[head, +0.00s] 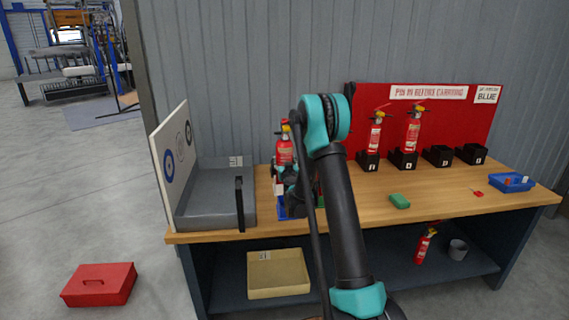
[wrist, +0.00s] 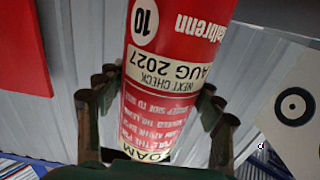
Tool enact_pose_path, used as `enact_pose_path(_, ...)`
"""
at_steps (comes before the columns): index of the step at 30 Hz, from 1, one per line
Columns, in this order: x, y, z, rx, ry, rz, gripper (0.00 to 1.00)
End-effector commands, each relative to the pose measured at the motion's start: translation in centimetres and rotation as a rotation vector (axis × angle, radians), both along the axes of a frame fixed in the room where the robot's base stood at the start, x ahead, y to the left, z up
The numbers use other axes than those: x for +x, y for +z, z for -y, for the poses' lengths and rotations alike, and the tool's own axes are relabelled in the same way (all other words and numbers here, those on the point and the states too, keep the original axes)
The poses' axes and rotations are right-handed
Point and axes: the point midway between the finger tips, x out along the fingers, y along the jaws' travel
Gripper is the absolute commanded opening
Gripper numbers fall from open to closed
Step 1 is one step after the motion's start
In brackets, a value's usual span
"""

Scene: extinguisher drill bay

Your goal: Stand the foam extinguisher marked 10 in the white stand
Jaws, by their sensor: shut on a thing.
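The red foam extinguisher marked 10 (wrist: 180,75) fills the middle of the wrist view, its label upside down in that picture. My gripper (wrist: 157,92) has its fingers on both sides of it and is shut on it. In the head view the extinguisher (head: 284,150) shows upright above the left part of the bench, with my gripper (head: 291,180) at its lower body. My arm hides part of this area. I cannot make out a white stand for sure.
Two other extinguishers (head: 375,135) (head: 412,130) stand in black holders by the red board (head: 455,120); two holders (head: 438,156) (head: 471,154) are empty. A grey tray (head: 215,200) is at left, a green block (head: 400,201) and blue tray (head: 512,183) at right. Another extinguisher (head: 425,245) leans below.

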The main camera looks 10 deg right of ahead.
Motion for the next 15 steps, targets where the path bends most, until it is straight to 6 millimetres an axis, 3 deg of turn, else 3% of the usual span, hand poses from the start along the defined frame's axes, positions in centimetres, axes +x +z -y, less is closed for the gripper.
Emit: enact_pose_path(15, 0.0, 1.9, 0.0, -0.003, -0.001, 0.0, 0.09)
